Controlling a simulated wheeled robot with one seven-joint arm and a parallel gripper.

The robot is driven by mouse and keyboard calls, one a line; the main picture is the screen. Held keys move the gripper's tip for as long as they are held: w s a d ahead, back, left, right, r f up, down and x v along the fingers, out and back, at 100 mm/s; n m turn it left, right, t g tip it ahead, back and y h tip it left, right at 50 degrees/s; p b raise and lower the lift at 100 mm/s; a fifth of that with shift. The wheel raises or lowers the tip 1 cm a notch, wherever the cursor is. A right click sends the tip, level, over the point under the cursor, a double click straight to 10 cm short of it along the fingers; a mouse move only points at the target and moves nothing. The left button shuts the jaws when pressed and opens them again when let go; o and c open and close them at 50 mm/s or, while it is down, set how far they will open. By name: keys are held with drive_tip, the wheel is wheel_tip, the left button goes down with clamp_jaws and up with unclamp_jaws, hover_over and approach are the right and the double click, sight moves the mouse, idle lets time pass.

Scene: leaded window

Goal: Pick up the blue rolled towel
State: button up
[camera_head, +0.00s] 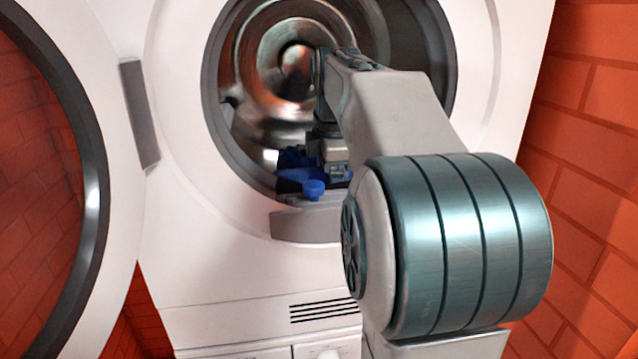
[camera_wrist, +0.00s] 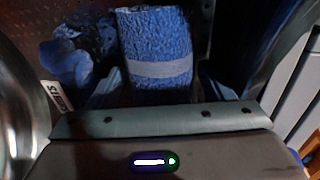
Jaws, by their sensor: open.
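The blue rolled towel (camera_wrist: 157,50) shows at the top middle of the wrist view, a thick textured roll with a paler band around it. My gripper (camera_wrist: 160,92) is open, its body across the lower part of that view, with the towel just beyond it. Dark blue shapes flank the towel's lower end, and I cannot tell whether they are finger parts. In the head view my gripper (camera_head: 318,168) points down inside the drum opening; the blue there is partly hidden and I cannot single out the towel.
A white washing machine (camera_head: 215,265) has its round door (camera_head: 92,200) swung open to the left. More blue cloth (camera_wrist: 72,65) lies left of the towel.

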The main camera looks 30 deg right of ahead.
drive_tip(key=c, duration=0.8)
drive_tip(key=shift+r, duration=0.15)
drive_tip(key=shift+p+v, duration=0.9)
drive_tip(key=shift+p, duration=0.1)
drive_tip(key=shift+w+f+b, duration=0.25)
drive_tip(key=shift+f+b, duration=0.25)
drive_tip(key=shift+b, duration=0.3)
drive_tip(key=t+b, duration=0.2)
drive_tip(key=b, duration=0.2)
drive_tip(key=t+h+b, duration=0.1)
drive_tip(key=t+b, duration=0.1)
drive_tip(key=b, duration=0.2)
drive_tip(key=shift+s+f, duration=0.1)
drive_tip(key=shift+s, duration=0.1)
